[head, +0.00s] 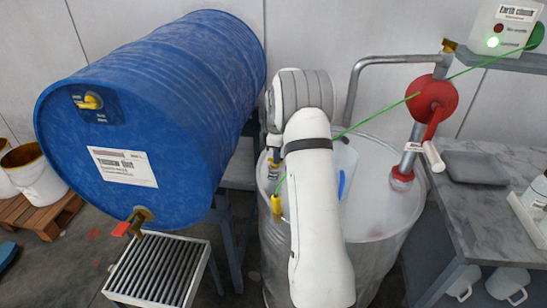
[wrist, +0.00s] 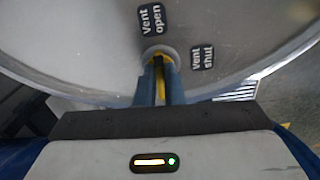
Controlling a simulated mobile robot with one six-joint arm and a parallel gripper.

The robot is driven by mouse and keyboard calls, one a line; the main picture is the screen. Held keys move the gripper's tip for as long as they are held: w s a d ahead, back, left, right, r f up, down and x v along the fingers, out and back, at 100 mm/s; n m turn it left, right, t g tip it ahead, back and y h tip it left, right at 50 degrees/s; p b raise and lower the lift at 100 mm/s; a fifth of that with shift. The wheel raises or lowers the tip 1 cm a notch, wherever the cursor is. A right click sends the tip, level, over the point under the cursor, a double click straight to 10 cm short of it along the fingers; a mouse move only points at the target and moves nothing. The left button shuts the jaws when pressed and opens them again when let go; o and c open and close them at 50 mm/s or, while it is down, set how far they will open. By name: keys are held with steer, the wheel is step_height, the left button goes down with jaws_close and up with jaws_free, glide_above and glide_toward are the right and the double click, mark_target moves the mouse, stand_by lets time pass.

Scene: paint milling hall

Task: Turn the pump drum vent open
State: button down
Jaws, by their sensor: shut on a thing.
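The pump drum (head: 385,215) is a pale grey drum with a red hand pump (head: 433,100) on its lid. In the wrist view the drum's vent is a yellow handle (wrist: 160,84) on a round grey base (wrist: 160,53). My gripper (wrist: 160,92) is shut on this handle, one blue finger on each side. A "Vent open" label (wrist: 150,19) is above the base, and a "Vent shut" label (wrist: 202,57) is to its right. The fingers hide part of the handle; I cannot tell which label it is set to. In the head view my arm hides much of the lid.
A green wire runs from the earth check box (head: 508,28) to a yellow clamp (head: 276,204) on the drum's left rim. A blue drum (head: 165,105) lies on a stand at left, above a grated tray (head: 158,270). A grey bench (head: 480,215) stands at right.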

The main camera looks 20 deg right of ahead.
steer(key=shift+w+r+n, duration=0.25)
steer(key=shift+n, duration=0.25)
steer(key=c, duration=1.6)
jaws_free()
steer(key=shift+f, duration=0.15)
steer(key=shift+o, duration=0.3)
steer(key=shift+s, duration=0.1)
steer(key=shift+r+b, duration=0.4)
steer(key=shift+r, duration=3.45)
steer(key=shift+a+r, duration=0.1)
